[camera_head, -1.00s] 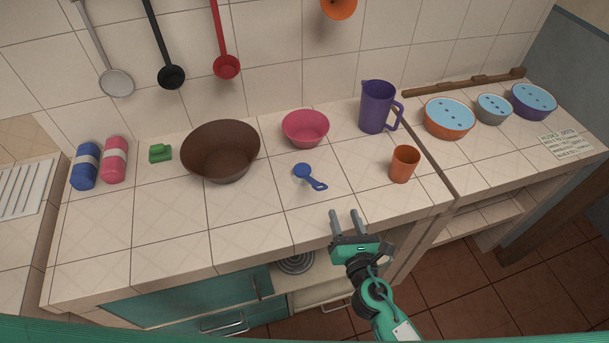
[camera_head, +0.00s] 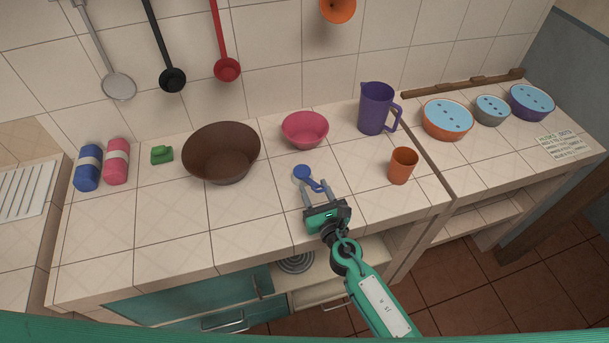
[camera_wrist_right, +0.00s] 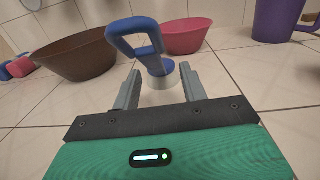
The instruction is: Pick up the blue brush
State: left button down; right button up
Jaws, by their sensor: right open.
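In the right wrist view the brush (camera_wrist_right: 141,38) shows a blue loop handle and a pale lower part between and beyond the two fingers. My right gripper (camera_wrist_right: 160,78) is open, its fingertips close to the brush's handle end. I cannot tell whether they touch it. My left gripper is not in view.
A brown bowl (camera_head: 222,155) stands left of the brush and a pink bowl (camera_head: 305,130) behind it. An orange cup (camera_head: 402,166) and a purple jug (camera_head: 375,108) stand to the right. The counter's front left is clear.

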jog(key=x, duration=0.4)
jog(key=shift+a, duration=0.2)
grip_shut()
jog(key=shift+r, duration=0.15)
notch_tip(320, 180, up, 12)
jog(key=p, duration=1.1)
notch_tip(320, 180, up, 8)
jog(key=p, duration=0.2)
send_over(309, 180)
jog(key=shift+w, duration=0.1)
